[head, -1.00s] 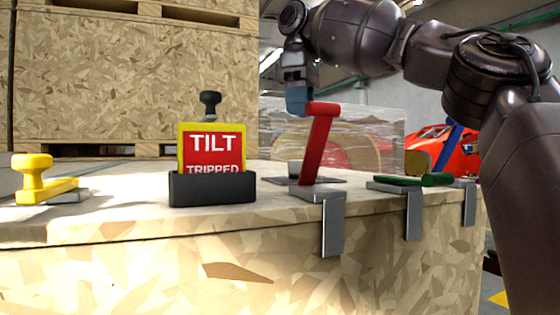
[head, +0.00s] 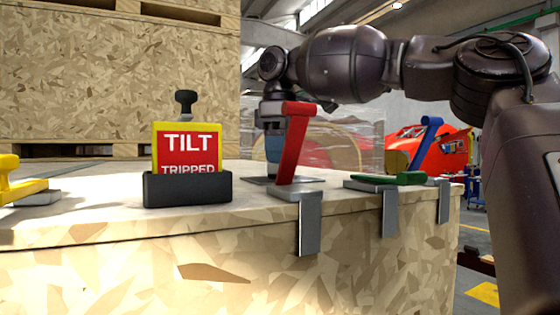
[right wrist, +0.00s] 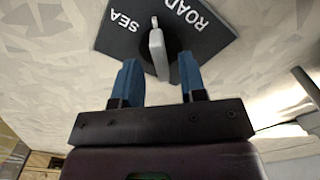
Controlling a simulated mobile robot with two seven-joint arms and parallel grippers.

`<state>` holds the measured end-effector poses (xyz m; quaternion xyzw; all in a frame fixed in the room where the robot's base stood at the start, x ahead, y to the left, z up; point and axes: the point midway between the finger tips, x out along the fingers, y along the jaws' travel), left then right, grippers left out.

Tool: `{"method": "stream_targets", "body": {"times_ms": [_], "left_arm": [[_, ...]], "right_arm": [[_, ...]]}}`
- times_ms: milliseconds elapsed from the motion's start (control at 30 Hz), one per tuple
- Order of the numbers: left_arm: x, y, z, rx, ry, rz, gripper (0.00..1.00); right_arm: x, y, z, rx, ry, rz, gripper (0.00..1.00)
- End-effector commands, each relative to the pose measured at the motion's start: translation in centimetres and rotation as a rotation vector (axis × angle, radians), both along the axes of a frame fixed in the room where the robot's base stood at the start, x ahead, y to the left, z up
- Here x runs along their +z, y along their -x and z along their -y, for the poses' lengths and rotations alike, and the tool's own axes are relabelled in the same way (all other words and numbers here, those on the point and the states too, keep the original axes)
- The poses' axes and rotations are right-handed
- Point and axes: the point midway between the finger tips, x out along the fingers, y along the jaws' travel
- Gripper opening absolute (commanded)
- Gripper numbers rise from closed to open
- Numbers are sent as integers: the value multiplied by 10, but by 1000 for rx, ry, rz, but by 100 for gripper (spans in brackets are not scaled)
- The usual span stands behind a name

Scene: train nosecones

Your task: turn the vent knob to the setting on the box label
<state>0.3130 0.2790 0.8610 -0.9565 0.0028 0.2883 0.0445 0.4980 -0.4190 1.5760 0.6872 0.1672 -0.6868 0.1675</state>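The vent knob (right wrist: 157,45) is a pale grey bar on a dark plate (right wrist: 207,42) marked SEA and ROAD in the right wrist view. Its near end points down between my fingers. My right gripper (right wrist: 158,60) is open, one blue finger on each side of the knob with gaps visible. In the head view my right gripper (head: 273,155) points down behind the red lever, low over the box top; the knob is hidden there. A yellow-framed red sign (head: 187,152) reads TILT TRIPPED. No label naming a setting is readable. My left gripper is out of view.
A red lever (head: 294,145) stands upright just in front of my right gripper. A green lever (head: 397,178) lies flat and a blue lever (head: 425,145) leans at right. A yellow handle (head: 12,185) is at far left. The crate top (head: 100,222) is clear at front.

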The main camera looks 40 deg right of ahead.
Motion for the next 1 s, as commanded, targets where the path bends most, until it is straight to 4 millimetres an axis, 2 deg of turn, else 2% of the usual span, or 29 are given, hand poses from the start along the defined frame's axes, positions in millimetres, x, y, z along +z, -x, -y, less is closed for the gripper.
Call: {"method": "stream_targets", "body": {"times_ms": [200,500,767,1000], "left_arm": [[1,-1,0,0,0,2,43],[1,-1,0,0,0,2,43],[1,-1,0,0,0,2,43],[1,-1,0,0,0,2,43]], "right_arm": [[-16,0,0,-1,-1,0,38],[-18,0,0,0,-1,0,38],[-18,0,0,-1,-1,0,0],[-18,0,0,-8,0,0,0]]}}
